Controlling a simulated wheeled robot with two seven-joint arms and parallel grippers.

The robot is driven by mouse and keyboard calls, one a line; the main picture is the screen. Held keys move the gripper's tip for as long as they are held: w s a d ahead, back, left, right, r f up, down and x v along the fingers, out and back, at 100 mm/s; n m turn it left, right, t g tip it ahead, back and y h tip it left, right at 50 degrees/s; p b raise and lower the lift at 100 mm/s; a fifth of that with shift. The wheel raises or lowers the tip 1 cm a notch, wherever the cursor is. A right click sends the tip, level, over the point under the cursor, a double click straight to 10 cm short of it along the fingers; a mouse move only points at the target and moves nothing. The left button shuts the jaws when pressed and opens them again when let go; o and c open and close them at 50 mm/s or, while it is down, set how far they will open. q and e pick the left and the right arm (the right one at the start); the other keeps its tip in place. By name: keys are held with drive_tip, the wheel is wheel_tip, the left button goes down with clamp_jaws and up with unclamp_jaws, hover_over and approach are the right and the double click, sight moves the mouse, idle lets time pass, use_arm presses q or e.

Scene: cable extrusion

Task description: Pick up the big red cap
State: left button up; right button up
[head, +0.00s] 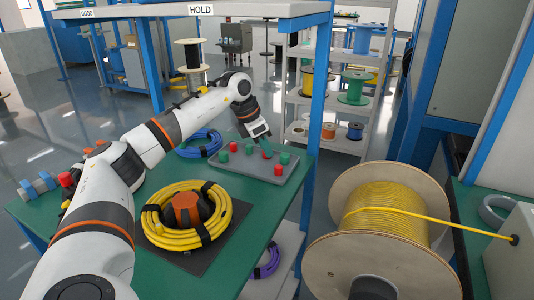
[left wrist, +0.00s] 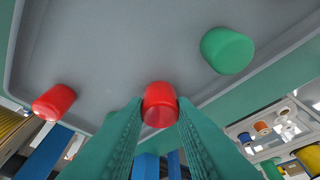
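A red cap (head: 267,154) stands on the grey tray (head: 255,178) at the back of the green table. My left gripper (head: 265,150) reaches down over the tray at this cap. In the left wrist view the red cap (left wrist: 160,106) lies between the two green fingertips (left wrist: 160,103), close to both. Whether the fingers press on it, I cannot tell. A second red cap (left wrist: 54,102) lies to the left and a green cap (left wrist: 228,50) to the upper right. More red and green caps stand on the tray in the head view. My right gripper is out of view.
A yellow cable coil (head: 160,232) lies on the table in front of the tray, around an orange-topped hub (head: 186,207). A blue coil (head: 200,146) lies left of the tray. A big yellow cable spool (head: 385,232) stands at the right. A blue post (head: 318,95) rises behind the tray.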

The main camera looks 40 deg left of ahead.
use_arm(q)
wheel_tip(320, 180, up, 3)
drive_tip(key=shift+r+p, duration=0.1)
drive_tip(key=shift+p, duration=0.45)
wheel_tip(320, 180, up, 7)
drive_tip(key=p, duration=0.2)
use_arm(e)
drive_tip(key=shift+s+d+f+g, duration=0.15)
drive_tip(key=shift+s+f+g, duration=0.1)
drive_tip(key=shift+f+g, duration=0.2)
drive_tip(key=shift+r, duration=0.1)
use_arm(q)
drive_tip(key=shift+o, duration=1.1)
